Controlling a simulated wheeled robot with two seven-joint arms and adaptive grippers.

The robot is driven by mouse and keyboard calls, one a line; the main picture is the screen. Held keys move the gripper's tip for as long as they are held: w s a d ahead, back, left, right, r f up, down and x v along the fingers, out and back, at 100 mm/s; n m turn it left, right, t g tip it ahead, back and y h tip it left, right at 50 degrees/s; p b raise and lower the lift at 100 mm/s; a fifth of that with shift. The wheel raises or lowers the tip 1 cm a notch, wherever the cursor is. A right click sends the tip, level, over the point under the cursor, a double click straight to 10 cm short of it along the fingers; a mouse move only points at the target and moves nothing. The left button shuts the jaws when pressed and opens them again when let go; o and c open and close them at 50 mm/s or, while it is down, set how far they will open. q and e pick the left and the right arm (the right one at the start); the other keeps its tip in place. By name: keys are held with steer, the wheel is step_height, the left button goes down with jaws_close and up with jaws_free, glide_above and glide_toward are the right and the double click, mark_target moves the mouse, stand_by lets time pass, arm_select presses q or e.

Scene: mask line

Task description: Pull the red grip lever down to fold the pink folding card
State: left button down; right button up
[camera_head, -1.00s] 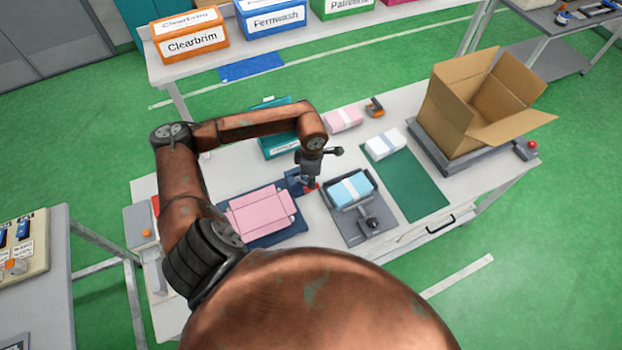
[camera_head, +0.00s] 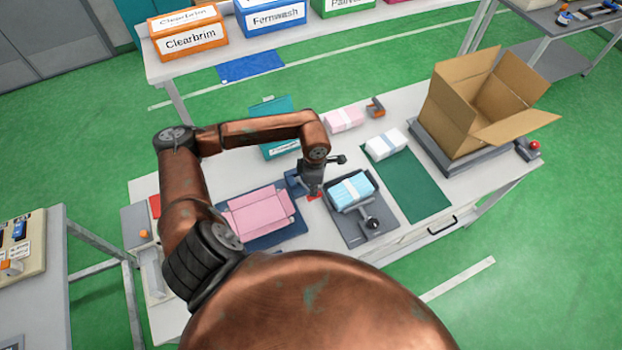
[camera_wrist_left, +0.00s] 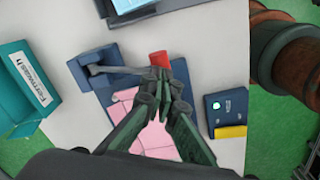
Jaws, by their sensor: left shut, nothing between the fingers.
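The pink folding card (camera_head: 258,212) lies on a dark blue fixture (camera_head: 290,232) at the left of the worktable, its side flaps appearing raised. In the left wrist view the card (camera_wrist_left: 124,104) is partly hidden by my fingers. The red grip (camera_wrist_left: 159,58) ends a grey lever arm (camera_wrist_left: 112,70) on the blue fixture. My left gripper (camera_wrist_left: 161,84) is shut and empty, its fingertips close to the red grip; contact cannot be told. In the head view the left gripper (camera_head: 314,190) is pointing down beside the card's right end, largely hiding the red grip (camera_head: 312,196).
A light blue pack (camera_head: 352,190) sits in a grey press just right of my left gripper. A white pack (camera_head: 384,143), green mat (camera_head: 412,188) and open carton (camera_head: 455,105) lie further right. A teal box (camera_head: 281,150) stands behind my forearm.

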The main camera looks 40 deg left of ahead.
arm_select(q)
steer(key=shift+f, duration=0.15)
steer(key=shift+s+d+f+b, duration=0.2)
steer(key=shift+d+f+b, duration=0.15)
steer(key=shift+f+b, duration=0.25)
steer(key=shift+s+d+f+b, duration=0.2)
steer(key=shift+d+f+b, duration=0.1)
steer(key=shift+f+b, duration=0.2)
steer(key=shift+s+d+f+b, duration=0.15)
steer(key=shift+d+f+b, duration=0.15)
steer(key=shift+f+b, duration=0.35)
steer(key=shift+s+d+f+b, duration=0.1)
steer(key=shift+d+f+b, duration=0.25)
steer(key=shift+f, duration=0.4)
steer(key=shift+a, duration=0.1)
steer(key=shift+s+d+f+b, duration=0.1)
steer(key=shift+d+f+b, duration=0.1)
steer(key=shift+f+b, duration=0.45)
steer(key=shift+s+d+f+b, duration=0.1)
steer(key=shift+d+f+b, duration=0.05)
steer(key=shift+f+b, duration=0.5)
steer(key=shift+f, duration=0.25)
